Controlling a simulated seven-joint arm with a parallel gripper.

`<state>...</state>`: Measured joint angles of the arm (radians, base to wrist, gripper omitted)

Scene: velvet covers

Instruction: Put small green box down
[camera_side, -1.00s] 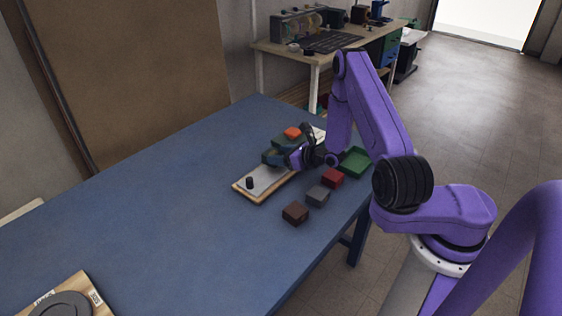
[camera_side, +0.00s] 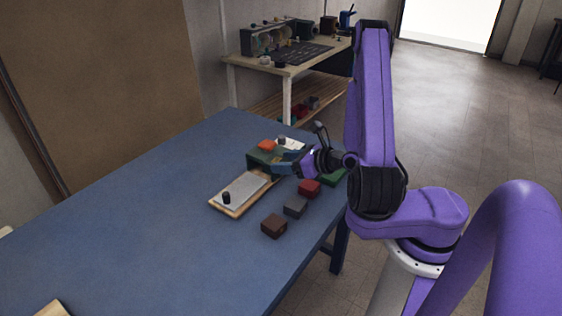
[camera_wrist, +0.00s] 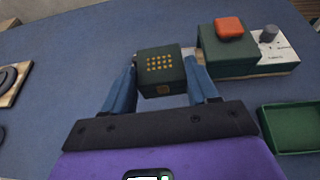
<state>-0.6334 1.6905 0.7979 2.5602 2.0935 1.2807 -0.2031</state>
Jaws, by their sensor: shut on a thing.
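The small green box (camera_wrist: 160,72), dark green with gold dots on top, is between the two blue fingers of my gripper (camera_wrist: 161,78) in the wrist view. My gripper is shut on it. In the side view my gripper (camera_side: 283,163) is at the far right part of the blue table, over or beside the board, and its fingers partly hide the box. I cannot tell whether the box touches anything below.
A larger green box (camera_wrist: 228,58) with an orange-red block (camera_wrist: 229,28) on it stands beyond. A long board (camera_side: 240,207) bears a black peg (camera_side: 227,197). Red (camera_side: 309,187), grey (camera_side: 295,207) and brown (camera_side: 274,226) blocks and a green tray (camera_wrist: 290,143) are nearby.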

